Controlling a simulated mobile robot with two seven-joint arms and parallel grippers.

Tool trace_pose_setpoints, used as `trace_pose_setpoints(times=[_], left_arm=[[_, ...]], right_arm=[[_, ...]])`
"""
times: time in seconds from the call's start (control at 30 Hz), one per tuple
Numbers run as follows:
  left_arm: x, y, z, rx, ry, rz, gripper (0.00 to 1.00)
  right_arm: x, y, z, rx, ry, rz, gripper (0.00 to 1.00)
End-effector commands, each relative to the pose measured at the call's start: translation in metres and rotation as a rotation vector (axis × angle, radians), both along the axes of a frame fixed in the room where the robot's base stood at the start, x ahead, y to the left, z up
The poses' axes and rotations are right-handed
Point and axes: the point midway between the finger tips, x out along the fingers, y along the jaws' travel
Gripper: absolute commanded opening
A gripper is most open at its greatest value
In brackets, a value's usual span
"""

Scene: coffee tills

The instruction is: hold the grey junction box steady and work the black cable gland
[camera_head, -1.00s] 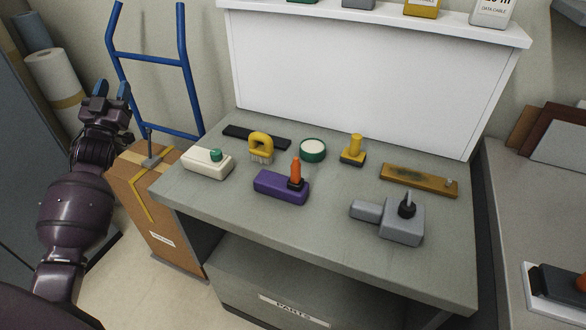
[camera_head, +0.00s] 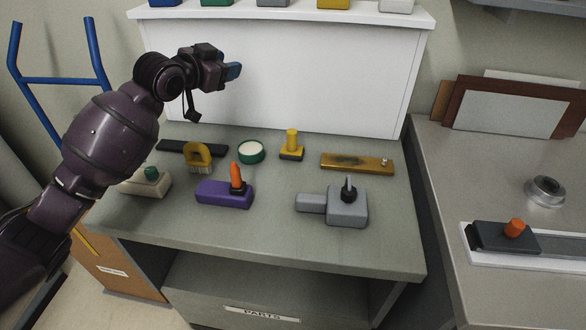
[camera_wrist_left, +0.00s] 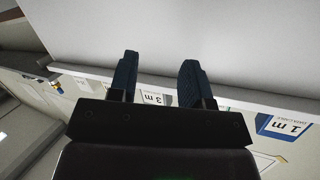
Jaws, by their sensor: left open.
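The grey junction box (camera_head: 346,207) lies on the workbench, right of centre in the head view, with a grey stub sticking out to its left. The black cable gland (camera_head: 348,190) stands upright on top of the box. My left gripper (camera_head: 234,71) is open and empty, raised in front of the white back panel, well above the bench and up and left of the box. In the left wrist view its two blue fingers (camera_wrist_left: 158,80) are apart with nothing between them. My right gripper is in neither view.
Around the box on the bench (camera_head: 270,235) are a purple block with an orange handle (camera_head: 225,194), a brass plate (camera_head: 357,163), a yellow knob (camera_head: 291,146), a green-rimmed disc (camera_head: 251,152), a yellow-handled brush (camera_head: 198,157) and a cream box (camera_head: 150,184). The bench front is clear.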

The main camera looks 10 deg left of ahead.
Motion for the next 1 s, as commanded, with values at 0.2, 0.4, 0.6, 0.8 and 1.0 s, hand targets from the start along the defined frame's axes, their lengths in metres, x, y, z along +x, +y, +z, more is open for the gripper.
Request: trace_pose_setpoints(times=[0.2,0.4,0.6,0.8,1.0], left_arm=[[-0.031,-0.085,-0.017,0.267,0.217,-0.258,0.45],[-0.071,-0.123,-0.041,0.519,0.395,-0.46,0.45],[-0.115,-0.144,-0.075,0.684,0.577,-0.642,0.45],[-0.152,-0.167,-0.11,0.691,0.715,-0.775,0.45],[-0.172,-0.179,-0.125,0.689,0.781,-0.843,0.45]], right_arm=[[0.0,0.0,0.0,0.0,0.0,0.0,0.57],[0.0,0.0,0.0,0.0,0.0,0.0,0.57],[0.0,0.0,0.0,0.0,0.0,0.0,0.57],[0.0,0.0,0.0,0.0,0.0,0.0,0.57],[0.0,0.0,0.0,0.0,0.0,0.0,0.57]])
